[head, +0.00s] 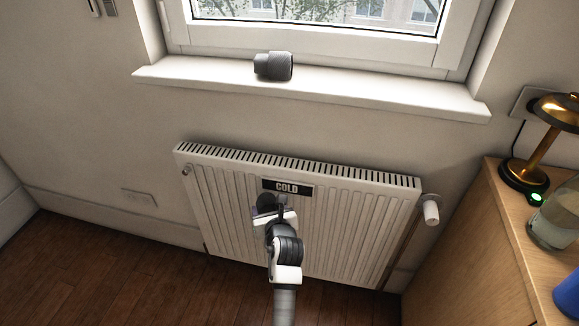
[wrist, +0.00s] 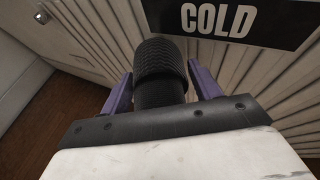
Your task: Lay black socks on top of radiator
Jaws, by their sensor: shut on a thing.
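The white radiator (head: 345,220) hangs on the wall below the window, with a slotted top and a black "COLD" sign on its front. My gripper (head: 268,209) is in front of the radiator's face, just below the sign and lower than the top. In the wrist view, the purple fingers of my gripper (wrist: 158,90) are shut on the black socks (wrist: 160,62), a ribbed dark roll. The held socks (head: 266,200) look small and partly hidden in the head view. The radiator's ribs (wrist: 240,65) fill the background of the wrist view.
A valve knob (head: 431,211) sticks out at the radiator's right. A wooden cabinet (head: 510,250) with a brass lamp (head: 545,150) and glass jar (head: 556,222) stands at right. Floor at left is clear.

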